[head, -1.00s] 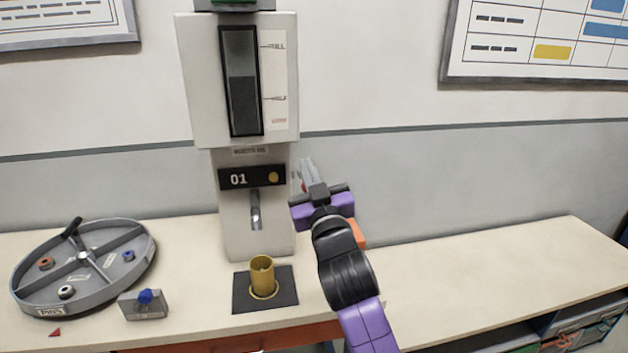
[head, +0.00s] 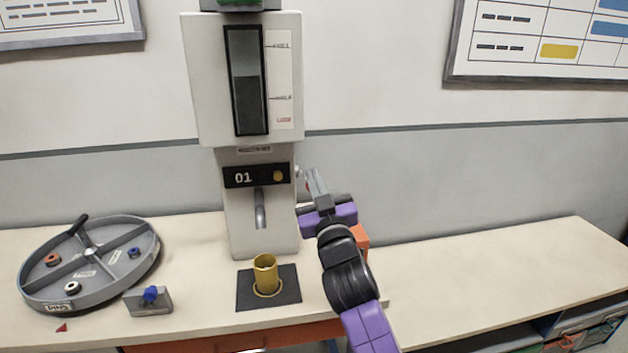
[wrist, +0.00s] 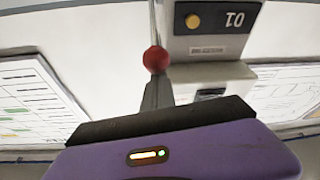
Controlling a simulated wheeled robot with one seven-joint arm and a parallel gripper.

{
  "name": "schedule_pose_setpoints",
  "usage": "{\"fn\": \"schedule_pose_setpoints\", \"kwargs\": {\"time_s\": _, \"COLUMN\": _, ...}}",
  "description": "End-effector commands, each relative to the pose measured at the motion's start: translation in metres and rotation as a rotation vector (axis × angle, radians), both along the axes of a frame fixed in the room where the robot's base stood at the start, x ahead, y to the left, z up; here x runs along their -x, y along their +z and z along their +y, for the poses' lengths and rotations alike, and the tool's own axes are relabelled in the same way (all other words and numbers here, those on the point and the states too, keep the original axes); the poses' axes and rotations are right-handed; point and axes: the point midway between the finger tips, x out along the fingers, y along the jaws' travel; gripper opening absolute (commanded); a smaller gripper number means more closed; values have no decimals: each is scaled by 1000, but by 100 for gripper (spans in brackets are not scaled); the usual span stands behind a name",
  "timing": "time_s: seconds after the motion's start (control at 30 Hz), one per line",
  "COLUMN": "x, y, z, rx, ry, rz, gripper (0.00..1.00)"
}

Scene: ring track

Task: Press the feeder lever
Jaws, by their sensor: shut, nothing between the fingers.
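The feeder (head: 248,75) is a tall white machine with a dark level window, a black "01" panel and a spout. Its lever, a thin rod with a red ball knob (wrist: 156,59), shows in the wrist view beside the upside-down panel. In the head view the lever is mostly hidden by my gripper (head: 314,175), at the feeder's right side. My gripper is shut and empty. In the wrist view its fingertips (wrist: 157,84) overlap the knob's lower edge; I cannot tell whether they touch. A brass cup (head: 265,273) stands upright on a dark pad (head: 288,293) below the spout.
A round grey divided tray (head: 90,262) with several small rings lies at the left. A small grey block with a blue knob (head: 149,302) stands between tray and pad. The bench (head: 480,268) is clear on the right.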

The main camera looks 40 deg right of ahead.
Motion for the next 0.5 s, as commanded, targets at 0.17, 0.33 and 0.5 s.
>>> {"fn": "schedule_pose_setpoints", "kwargs": {"time_s": 0.17, "x": 1, "y": -8, "z": 1, "rx": 9, "ry": 0, "rz": -14, "gripper": 0}}
{"fn": "schedule_pose_setpoints", "kwargs": {"time_s": 0.33, "x": 3, "y": -19, "z": 2, "rx": 28, "ry": 0, "rz": -42, "gripper": 0}}
{"fn": "schedule_pose_setpoints", "kwargs": {"time_s": 0.5, "x": 6, "y": -33, "z": 4, "rx": 56, "ry": 0, "rz": -83, "gripper": 0}}
